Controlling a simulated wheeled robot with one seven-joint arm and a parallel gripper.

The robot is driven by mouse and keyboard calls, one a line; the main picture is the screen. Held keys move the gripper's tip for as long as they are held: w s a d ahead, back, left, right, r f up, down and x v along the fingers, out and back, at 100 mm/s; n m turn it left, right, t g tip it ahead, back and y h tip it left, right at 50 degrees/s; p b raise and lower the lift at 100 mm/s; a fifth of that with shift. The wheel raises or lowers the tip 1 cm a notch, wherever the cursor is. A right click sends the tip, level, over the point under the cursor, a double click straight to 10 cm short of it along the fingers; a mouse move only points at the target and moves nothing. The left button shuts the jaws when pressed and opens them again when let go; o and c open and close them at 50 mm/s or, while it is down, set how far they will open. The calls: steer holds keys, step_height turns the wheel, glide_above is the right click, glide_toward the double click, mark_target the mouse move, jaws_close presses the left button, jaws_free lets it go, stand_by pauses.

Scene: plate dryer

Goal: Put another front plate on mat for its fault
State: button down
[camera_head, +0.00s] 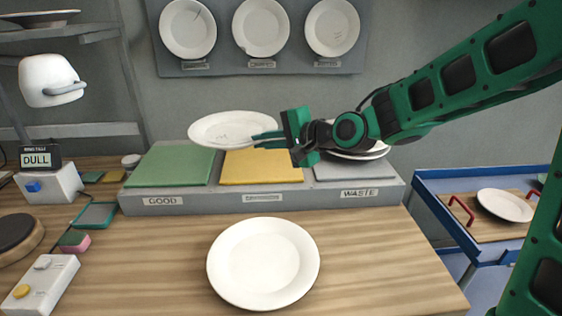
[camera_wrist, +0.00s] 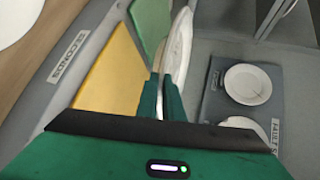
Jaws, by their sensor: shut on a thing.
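My gripper (camera_head: 268,139) is shut on the rim of a white plate (camera_head: 225,127) and holds it nearly level above the green mat and yellow mat. A few dark marks show on its face. In the wrist view the held plate (camera_wrist: 181,45) shows nearly edge-on between the fingers (camera_wrist: 161,98). Another white plate (camera_head: 262,263) lies on the wooden table in front. The green mat (camera_head: 170,167) is labelled GOOD, the yellow mat (camera_head: 262,168) has a label that looks like SECONDS, and the grey mat (camera_head: 350,171) is labelled WASTE. White plates (camera_head: 372,153) show over the grey mat, partly hidden behind my gripper.
A wall board (camera_head: 262,62) carries three sample plates, with marks on them. A sign (camera_head: 40,158) reads DULL. A blue trolley (camera_head: 430,190) at right holds a plate (camera_head: 504,205) on a wooden tray. The table's front right is clear.

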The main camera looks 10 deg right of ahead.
glide_above(290, 173)
step_height(290, 173, down, 5)
steer(key=shift+f, duration=2.05)
steer(key=c, duration=2.2)
jaws_free()
steer(key=shift+f, duration=0.1)
